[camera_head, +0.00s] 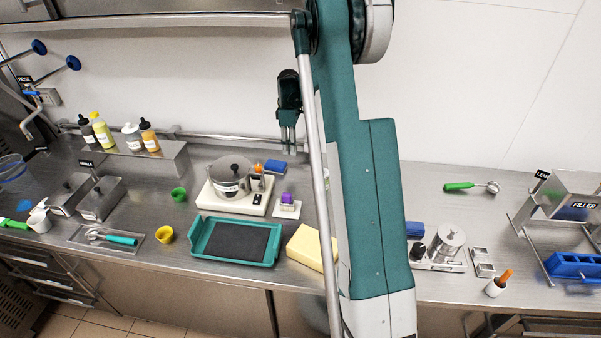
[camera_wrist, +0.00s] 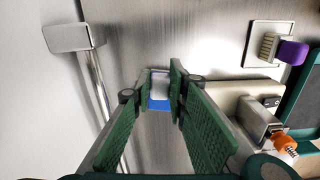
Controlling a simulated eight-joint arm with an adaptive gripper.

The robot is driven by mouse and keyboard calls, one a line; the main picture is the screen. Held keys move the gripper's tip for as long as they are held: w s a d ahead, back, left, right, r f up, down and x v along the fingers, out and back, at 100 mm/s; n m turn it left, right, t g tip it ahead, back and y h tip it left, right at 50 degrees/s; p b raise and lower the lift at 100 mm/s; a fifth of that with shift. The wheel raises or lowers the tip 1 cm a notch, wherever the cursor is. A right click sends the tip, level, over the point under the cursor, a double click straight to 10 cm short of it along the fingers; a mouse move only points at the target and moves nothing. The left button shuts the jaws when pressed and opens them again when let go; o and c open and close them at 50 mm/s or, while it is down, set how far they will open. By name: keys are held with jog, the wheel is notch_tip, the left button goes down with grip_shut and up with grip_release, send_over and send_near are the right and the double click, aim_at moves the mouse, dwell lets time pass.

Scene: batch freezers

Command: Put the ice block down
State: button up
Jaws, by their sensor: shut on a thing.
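My gripper (camera_head: 289,148) hangs in front of the back wall, over the rear of the steel counter. In the wrist view its two green ribbed fingers (camera_wrist: 160,78) are closed on a small pale block (camera_wrist: 160,88), which looks like the ice block. Most of the block's sides are hidden by the fingertips, and it is too small to make out clearly in the head view. A blue block (camera_head: 275,166) lies on the counter below the gripper. In the wrist view blue (camera_wrist: 158,105) shows just beside the pale block.
A yellow block (camera_head: 308,246) lies in front. A rail (camera_head: 225,138) runs along the wall behind.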

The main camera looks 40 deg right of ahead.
jog(key=shift+n, duration=0.4)
jog(key=s+d, duration=0.3)
jog(key=s, duration=0.1)
jog(key=shift+d+r, duration=0.1)
jog(key=shift+d, duration=0.3)
send_over(303, 172)
jog(key=shift+w+f, duration=0.1)
jog(key=shift+f, duration=3.1)
jog(key=shift+f, duration=1.85)
jog(key=shift+f, duration=0.1)
jog(key=shift+o, duration=1.4)
jog(key=o, duration=0.4)
